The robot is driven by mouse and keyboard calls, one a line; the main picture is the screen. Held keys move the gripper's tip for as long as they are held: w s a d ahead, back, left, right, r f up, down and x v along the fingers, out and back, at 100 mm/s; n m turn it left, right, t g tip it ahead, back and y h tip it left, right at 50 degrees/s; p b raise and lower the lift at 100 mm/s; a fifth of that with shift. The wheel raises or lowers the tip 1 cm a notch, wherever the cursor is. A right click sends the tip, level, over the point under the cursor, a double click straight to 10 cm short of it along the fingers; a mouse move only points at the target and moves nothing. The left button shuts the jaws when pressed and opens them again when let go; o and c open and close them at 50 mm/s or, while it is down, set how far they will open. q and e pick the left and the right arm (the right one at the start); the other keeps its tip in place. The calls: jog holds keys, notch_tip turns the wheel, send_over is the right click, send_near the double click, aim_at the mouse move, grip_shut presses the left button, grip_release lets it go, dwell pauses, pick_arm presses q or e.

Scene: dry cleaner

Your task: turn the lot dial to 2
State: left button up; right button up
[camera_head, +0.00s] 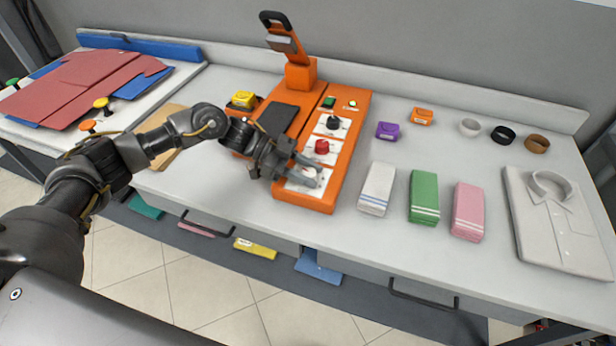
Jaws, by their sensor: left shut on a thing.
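An orange machine (318,202) stands on the counter with a column of three dials on white plates. The far dial is black (333,123), the middle dial is red (322,147), and the front dial (309,175) is pale and mostly covered by my fingers. My left gripper (314,174) reaches in from the left and is shut on the front dial. The labels and marks on the plates are too small to read, so I cannot tell the dial's setting. My right gripper is not in view.
A raised orange arm with a black handle (274,18) stands at the machine's back. Folded white (376,189), green (424,197) and pink (468,210) cloths lie to the right, then a folded shirt (557,220). Red garments (85,85) lie at the left. Bare counter surrounds the cloths.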

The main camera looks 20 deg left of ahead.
pick_arm(q)
jog(key=shift+g, duration=0.3)
jog(key=o, duration=1)
jog(key=b+v, duration=0.3)
jog(key=v, duration=0.8)
jog(key=shift+d, duration=0.1)
